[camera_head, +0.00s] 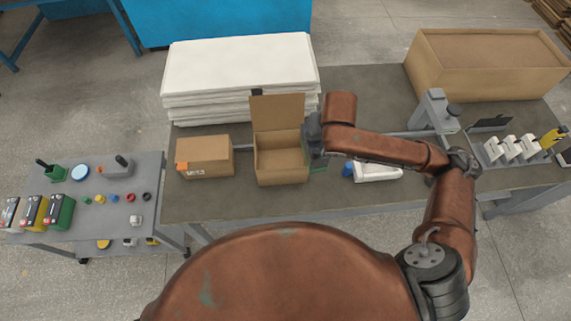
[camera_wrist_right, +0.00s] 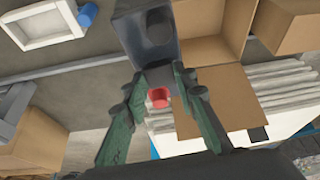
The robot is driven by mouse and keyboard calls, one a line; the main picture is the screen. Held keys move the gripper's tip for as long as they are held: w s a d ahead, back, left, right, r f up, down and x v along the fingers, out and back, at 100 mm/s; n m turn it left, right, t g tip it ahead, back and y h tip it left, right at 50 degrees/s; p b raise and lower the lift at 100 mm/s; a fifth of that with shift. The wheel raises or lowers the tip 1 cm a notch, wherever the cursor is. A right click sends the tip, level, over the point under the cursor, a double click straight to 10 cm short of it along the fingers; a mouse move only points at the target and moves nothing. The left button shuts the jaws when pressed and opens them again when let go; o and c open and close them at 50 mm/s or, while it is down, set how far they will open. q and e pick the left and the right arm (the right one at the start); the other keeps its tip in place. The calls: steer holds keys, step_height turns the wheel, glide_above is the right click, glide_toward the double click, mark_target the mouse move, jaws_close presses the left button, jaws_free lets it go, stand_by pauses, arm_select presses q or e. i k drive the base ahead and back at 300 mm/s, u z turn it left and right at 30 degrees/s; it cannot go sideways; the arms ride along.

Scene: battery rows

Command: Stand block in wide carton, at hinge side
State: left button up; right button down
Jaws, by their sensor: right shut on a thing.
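An open brown carton (camera_head: 281,167) stands near the middle of the table, its hinged lid (camera_head: 277,112) raised at the far side. In the right wrist view the carton (camera_wrist_right: 222,22) and its lid (camera_wrist_right: 218,100) also show. My right gripper (camera_head: 317,154) is just right of the carton in the head view. In the wrist view my right gripper (camera_wrist_right: 159,80) is shut on a dark grey block (camera_wrist_right: 130,35) with a red part (camera_wrist_right: 158,98) near the fingers. The block appears beside the carton; its height above the table is unclear. My left gripper is not in view.
A closed carton (camera_head: 205,155) stands left of the open one. White sheets (camera_head: 240,68) are stacked behind. A white tray (camera_head: 377,172) and a grey stand (camera_head: 436,112) are to the right. A large box (camera_head: 485,67) is at the back right. A side cart (camera_head: 92,212) holds batteries.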

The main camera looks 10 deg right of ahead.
mark_target(280, 158)
steer(key=k, duration=0.4)
steer(key=u, duration=1.8)
steer(key=i, duration=1)
steer(key=z, duration=1.85)
steer(key=i, duration=0.5)
steer(key=u, duration=0.05)
